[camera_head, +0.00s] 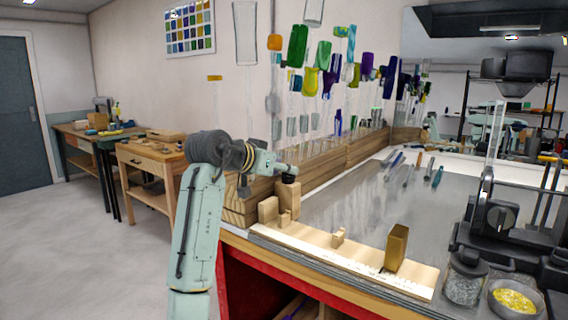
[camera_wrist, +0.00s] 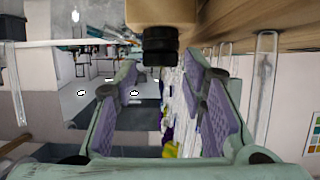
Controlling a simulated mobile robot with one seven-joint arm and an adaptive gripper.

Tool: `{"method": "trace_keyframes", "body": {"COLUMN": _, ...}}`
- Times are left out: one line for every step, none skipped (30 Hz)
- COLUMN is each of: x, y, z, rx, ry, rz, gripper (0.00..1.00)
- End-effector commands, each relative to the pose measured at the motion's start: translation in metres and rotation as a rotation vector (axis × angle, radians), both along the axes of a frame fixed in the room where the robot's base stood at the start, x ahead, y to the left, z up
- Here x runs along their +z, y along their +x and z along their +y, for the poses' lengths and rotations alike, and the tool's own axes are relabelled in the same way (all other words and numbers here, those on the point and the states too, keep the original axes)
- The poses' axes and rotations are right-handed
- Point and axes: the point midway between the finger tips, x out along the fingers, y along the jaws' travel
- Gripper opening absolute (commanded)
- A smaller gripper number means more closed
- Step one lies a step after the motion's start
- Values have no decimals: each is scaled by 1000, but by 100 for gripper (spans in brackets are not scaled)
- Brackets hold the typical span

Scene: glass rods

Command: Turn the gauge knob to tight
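A black ribbed knob (camera_head: 289,176) sits on top of a wooden block (camera_head: 285,197) at the bench's left corner. It looks like the gauge knob. In the wrist view the knob (camera_wrist: 160,45) hangs from the wooden block (camera_wrist: 160,11), as the picture is upside down. My gripper (camera_head: 281,167) is at the knob in the head view. In the wrist view my gripper (camera_wrist: 163,72) is open, its purple-padded fingers well apart.
A long pale wooden strip (camera_head: 405,281) with markings runs along the bench's front edge, bearing a brass-coloured block (camera_head: 397,248). Glass rods (camera_head: 405,172) lie on the grey bench top. A black machine with a dial (camera_head: 501,217) stands at the right, near a jar (camera_head: 466,283).

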Motion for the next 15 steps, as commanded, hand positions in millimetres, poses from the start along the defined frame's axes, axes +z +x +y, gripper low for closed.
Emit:
{"method": "trace_keyframes", "body": {"x": -1, "y": 4, "z": -3, "rx": -1, "ry": 0, "rz": 1, "gripper": 38}}
{"method": "trace_keyframes", "body": {"x": -2, "y": 5, "z": -4, "rx": -1, "ry": 0, "rz": 1, "gripper": 38}}
{"method": "trace_keyframes", "body": {"x": -3, "y": 7, "z": -6, "rx": 0, "ry": 1, "rz": 1, "gripper": 38}}
{"method": "trace_keyframes", "body": {"x": -4, "y": 8, "z": -6, "rx": 0, "ry": 1, "rz": -1, "gripper": 38}}
{"method": "trace_keyframes", "body": {"x": -4, "y": 9, "z": -7, "rx": 0, "ry": 1, "rz": -1, "gripper": 38}}
{"method": "trace_keyframes", "body": {"x": -5, "y": 10, "z": -7, "rx": 1, "ry": 1, "rz": -1, "gripper": 38}}
{"method": "trace_keyframes", "body": {"x": -5, "y": 10, "z": -7, "rx": 1, "ry": 1, "rz": -1, "gripper": 38}}
{"method": "trace_keyframes", "body": {"x": -5, "y": 10, "z": -8, "rx": 1, "ry": 1, "rz": -1, "gripper": 38}}
{"method": "trace_keyframes", "body": {"x": -6, "y": 11, "z": -7, "rx": 1, "ry": 0, "rz": -2, "gripper": 38}}
{"method": "trace_keyframes", "body": {"x": -6, "y": 11, "z": -7, "rx": 1, "ry": 1, "rz": -1, "gripper": 38}}
{"method": "trace_keyframes", "body": {"x": -6, "y": 10, "z": -7, "rx": 1, "ry": 1, "rz": -1, "gripper": 38}}
{"method": "trace_keyframes", "body": {"x": -6, "y": 10, "z": -7, "rx": 1, "ry": 1, "rz": -1, "gripper": 38}}
{"method": "trace_keyframes", "body": {"x": -6, "y": 10, "z": -7, "rx": 1, "ry": 1, "rz": -1, "gripper": 38}}
{"method": "trace_keyframes", "body": {"x": -6, "y": 10, "z": -7, "rx": 1, "ry": 1, "rz": -1, "gripper": 37}}
{"method": "trace_keyframes", "body": {"x": -6, "y": 10, "z": -7, "rx": 1, "ry": 1, "rz": -1, "gripper": 34}}
